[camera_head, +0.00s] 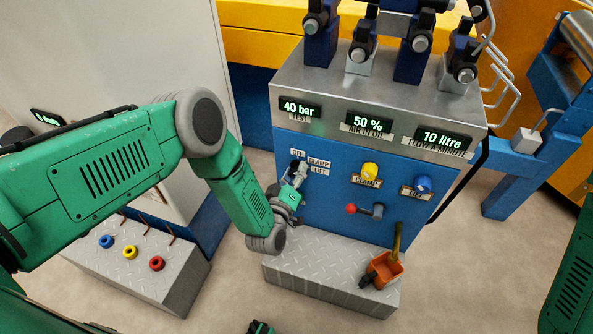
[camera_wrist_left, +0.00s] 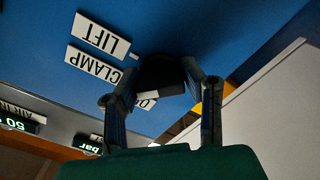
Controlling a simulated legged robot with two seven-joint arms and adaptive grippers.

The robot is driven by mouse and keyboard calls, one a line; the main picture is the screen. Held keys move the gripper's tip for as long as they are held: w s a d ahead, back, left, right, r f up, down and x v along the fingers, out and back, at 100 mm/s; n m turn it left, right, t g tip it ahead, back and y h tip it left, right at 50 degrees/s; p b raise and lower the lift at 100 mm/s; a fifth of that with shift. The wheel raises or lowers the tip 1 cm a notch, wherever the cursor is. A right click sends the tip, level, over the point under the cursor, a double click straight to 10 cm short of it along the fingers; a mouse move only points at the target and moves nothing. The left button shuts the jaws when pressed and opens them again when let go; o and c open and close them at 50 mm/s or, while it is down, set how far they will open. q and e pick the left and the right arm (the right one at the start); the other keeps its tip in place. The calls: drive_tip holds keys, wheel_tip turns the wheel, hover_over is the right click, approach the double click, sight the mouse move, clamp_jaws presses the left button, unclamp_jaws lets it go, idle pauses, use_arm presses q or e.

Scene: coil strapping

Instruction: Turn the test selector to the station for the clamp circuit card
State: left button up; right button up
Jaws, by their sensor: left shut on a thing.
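The test selector is a black knob (camera_wrist_left: 160,72) on the blue panel (camera_head: 330,215) of the test stand. Small white labels by it read OFF (camera_head: 298,153), CLAMP (camera_head: 319,162) and LIFT (camera_head: 320,171). My left gripper (camera_head: 294,180) is at the selector and hides most of it in the head view. In the left wrist view its two fingers (camera_wrist_left: 163,90) are shut on the knob's sides. The LIFT (camera_wrist_left: 102,35) and CLAMP (camera_wrist_left: 94,65) labels show upside down there; OFF is partly hidden. I cannot tell where the knob points. A dark and green part (camera_head: 261,327), perhaps my right gripper, barely shows.
Displays read 40 bar (camera_head: 299,107), 50 % (camera_head: 369,123) and 10 litre (camera_head: 444,140).

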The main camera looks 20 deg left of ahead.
use_arm(q)
drive_tip(key=shift+s+a+f, duration=0.1)
drive_tip(key=shift+a+f, duration=0.05)
drive_tip(key=shift+a, duration=0.15)
drive_tip(key=o, duration=1.2)
drive_tip(key=shift+c, duration=0.2)
drive_tip(key=shift+s+d, duration=0.1)
drive_tip(key=shift+s, duration=0.15)
drive_tip(key=s, duration=1.1)
drive_tip(key=shift+s+a, duration=0.25)
drive_tip(key=shift+a, duration=0.05)
